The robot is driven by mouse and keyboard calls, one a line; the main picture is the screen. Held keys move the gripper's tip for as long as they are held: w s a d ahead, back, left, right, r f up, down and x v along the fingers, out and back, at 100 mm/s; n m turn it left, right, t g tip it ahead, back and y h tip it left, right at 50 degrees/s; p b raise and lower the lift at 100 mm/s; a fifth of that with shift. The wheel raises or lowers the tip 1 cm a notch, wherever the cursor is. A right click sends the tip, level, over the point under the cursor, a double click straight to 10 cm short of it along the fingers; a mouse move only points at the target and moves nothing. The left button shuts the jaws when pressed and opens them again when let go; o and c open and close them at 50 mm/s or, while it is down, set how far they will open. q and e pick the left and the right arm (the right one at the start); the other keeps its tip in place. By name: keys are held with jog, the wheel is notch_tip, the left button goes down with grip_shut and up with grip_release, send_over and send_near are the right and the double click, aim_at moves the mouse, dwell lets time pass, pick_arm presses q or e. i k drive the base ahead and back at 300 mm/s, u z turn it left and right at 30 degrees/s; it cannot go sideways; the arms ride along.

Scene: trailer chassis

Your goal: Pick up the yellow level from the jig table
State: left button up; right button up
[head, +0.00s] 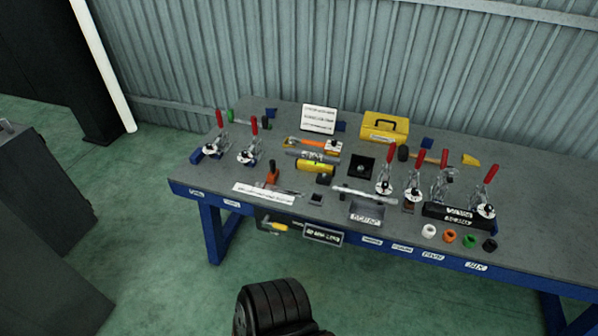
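The jig table (540,175) has a grey top and a blue frame, and stands against the wall. A short yellow bar-like piece (315,168) lies near the middle of its top, among other tools. It looks like the yellow level, but it is too small to be sure.
A yellow toolbox (385,127) stands at the back of the table. Red-handled clamps stand left (220,130) and right (388,172). A hammer (440,157) lies behind the right clamps. Green floor (150,210) is open at left.

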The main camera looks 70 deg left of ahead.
aim_at(305, 166)
jog(key=u, duration=1.45)
